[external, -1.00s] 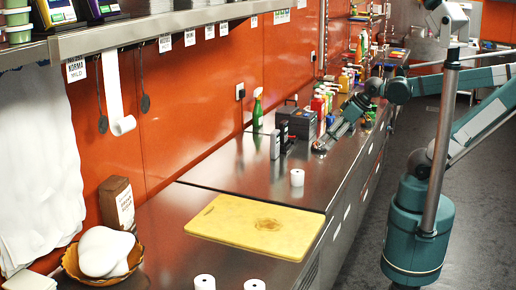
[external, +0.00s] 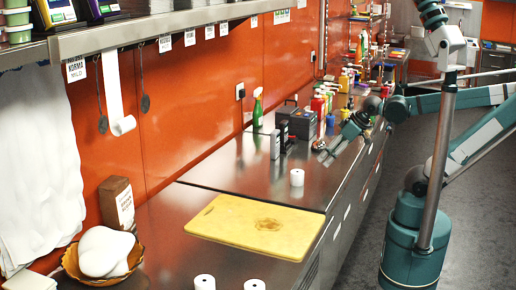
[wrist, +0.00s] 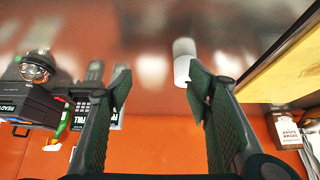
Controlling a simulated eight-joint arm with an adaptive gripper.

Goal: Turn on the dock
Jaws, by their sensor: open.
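My gripper (external: 326,152) is over the steel counter, to the right of a group of dark devices. In the wrist view its two dark ridged fingers (wrist: 160,105) are wide apart with nothing between them. A dark box-like device (external: 300,122) stands near the wall; which device is the dock I cannot tell. Two upright handheld terminals (external: 275,144) stand in front of it. In the wrist view a dark unit with a "READY" label (wrist: 22,104) lies at the left, beyond the left finger. Keypad handsets (wrist: 82,108) are beside it, partly hidden by that finger.
A white paper roll (external: 297,178) stands on the counter near my gripper; it also shows behind the right finger (wrist: 182,62). A yellow cutting board (external: 255,225) lies nearer the camera. A green spray bottle (external: 257,110) and several colourful bottles (external: 322,100) stand farther back.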

